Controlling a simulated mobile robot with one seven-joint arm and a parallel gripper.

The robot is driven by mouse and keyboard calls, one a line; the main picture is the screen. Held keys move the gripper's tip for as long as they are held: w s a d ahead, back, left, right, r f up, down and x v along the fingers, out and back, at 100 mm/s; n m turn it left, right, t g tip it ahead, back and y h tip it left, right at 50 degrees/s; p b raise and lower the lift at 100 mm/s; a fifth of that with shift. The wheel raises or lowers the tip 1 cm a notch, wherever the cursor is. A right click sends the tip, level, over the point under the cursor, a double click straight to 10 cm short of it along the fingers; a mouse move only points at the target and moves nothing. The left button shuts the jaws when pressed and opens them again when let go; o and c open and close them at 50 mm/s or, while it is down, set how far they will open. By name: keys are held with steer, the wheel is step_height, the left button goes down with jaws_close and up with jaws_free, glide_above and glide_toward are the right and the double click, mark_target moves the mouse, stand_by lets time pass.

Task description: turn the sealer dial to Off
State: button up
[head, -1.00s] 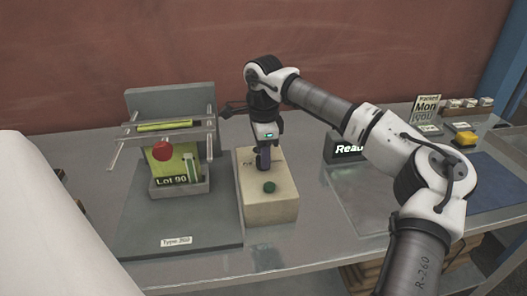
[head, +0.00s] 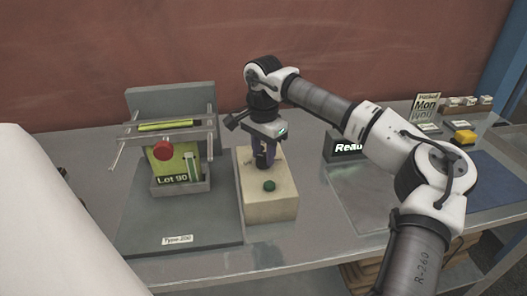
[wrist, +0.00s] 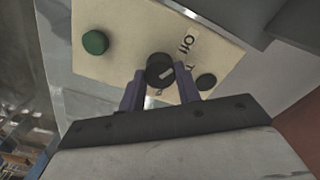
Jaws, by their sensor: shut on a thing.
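The sealer dial (wrist: 160,70) is a round black knob with a short white mark, on the cream top of the control box (head: 270,207). My gripper (head: 262,168) points down onto the back part of the box. In the wrist view its two purple fingers sit on either side of the dial, shut on it. I cannot tell for certain which label the white mark meets.
A green button (head: 269,185) and a smaller black knob (wrist: 206,81) are near the dial. A Ready display (head: 347,147) stands at the right.

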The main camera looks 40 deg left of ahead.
mark_target(263, 156)
steer(key=shift+r, duration=0.1)
stand_by(0.3)
steer(key=o, duration=1)
step_height(263, 156, up, 14)
steer(key=shift+f+b, duration=0.1)
steer(key=shift+b, duration=1)
